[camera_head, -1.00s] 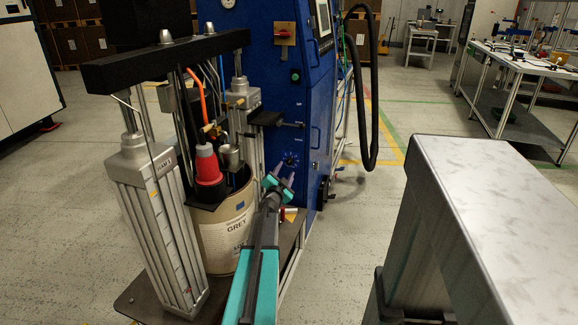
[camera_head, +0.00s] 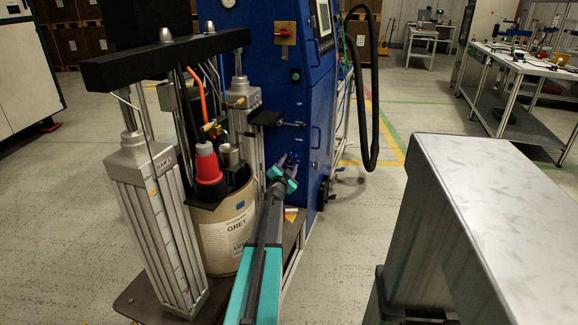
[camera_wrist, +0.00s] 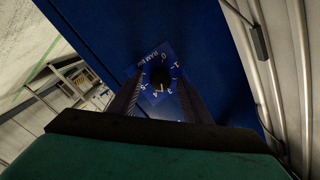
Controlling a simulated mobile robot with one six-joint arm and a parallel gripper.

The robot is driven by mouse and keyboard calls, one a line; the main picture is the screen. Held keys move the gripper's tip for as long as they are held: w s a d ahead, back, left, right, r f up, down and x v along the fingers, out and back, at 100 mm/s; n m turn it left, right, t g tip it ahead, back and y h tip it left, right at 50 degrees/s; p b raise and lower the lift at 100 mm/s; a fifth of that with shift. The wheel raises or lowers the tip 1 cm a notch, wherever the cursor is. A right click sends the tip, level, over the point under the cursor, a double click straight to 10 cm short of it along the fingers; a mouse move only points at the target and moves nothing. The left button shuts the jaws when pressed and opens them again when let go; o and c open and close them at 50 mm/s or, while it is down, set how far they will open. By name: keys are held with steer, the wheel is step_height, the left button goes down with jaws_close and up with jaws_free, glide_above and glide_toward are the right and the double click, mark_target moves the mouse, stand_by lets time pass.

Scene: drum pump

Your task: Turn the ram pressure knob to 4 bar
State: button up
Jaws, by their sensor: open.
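The ram pressure knob (camera_wrist: 159,78) is a small dark knob on a blue dial plate (camera_wrist: 163,55) with white numbers, on the blue cabinet (camera_head: 262,90). The plate's lettering begins with "RAM" and is partly legible. In the wrist view the knob lies between the tips of my two fingers, and the dial looks rotated. Which number the knob points to is too dark to tell. In the head view my gripper (camera_head: 287,163) is at the cabinet front and largely covers the dial. My gripper is open, its fingers on either side of the knob; contact cannot be told.
A black bracket (camera_head: 268,118) juts out above my gripper. A black hose (camera_head: 372,110) hangs at the cabinet's right. Open floor lies further right.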

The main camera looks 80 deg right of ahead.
steer(key=c, duration=1)
steer(key=shift+f, duration=0.1)
steer(key=shift+f+m+b, duration=0.1)
steer(key=shift+m+b, duration=0.7)
steer(key=shift+b, duration=0.4)
steer(key=shift+m+b, duration=1.1)
steer(key=shift+b, duration=0.15)
steer(key=shift+m+h+b, duration=0.3)
steer(key=shift+m, duration=0.2)
steer(key=o, duration=1)
